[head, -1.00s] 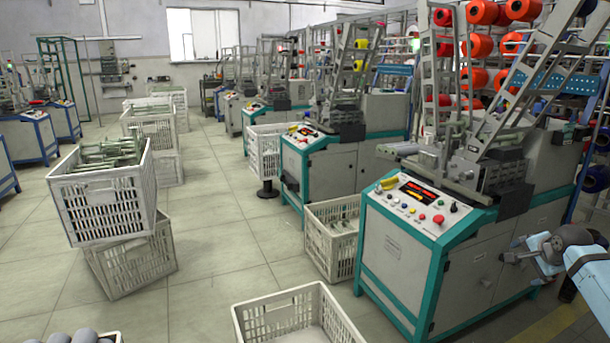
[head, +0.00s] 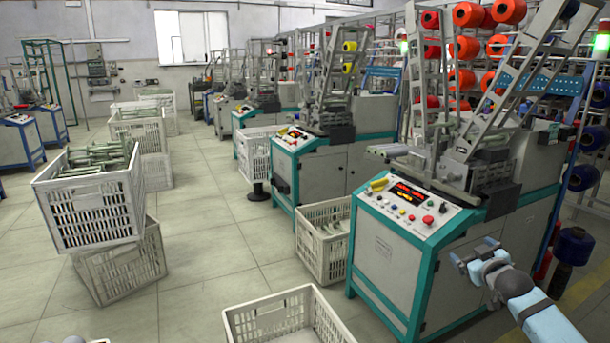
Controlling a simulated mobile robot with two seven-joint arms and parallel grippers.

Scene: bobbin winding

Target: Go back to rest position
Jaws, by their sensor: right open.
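My right gripper (head: 468,262) shows at the lower right of the head view, at the end of my light blue right arm. It is open, and nothing shows between its fingers. It is in front of the nearest winding machine (head: 390,258), whose teal-edged front panel carries buttons and a red display. I cannot tell whether there is a gap between the gripper and the machine's side. My left gripper is not in view.
An empty white crate (head: 240,322) stands at the bottom centre. Another crate (head: 325,262) stands beside the nearest machine. At left, a crate of bobbins (head: 90,210) sits tilted on a second crate (head: 122,275). The tiled aisle (head: 215,225) between them is clear.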

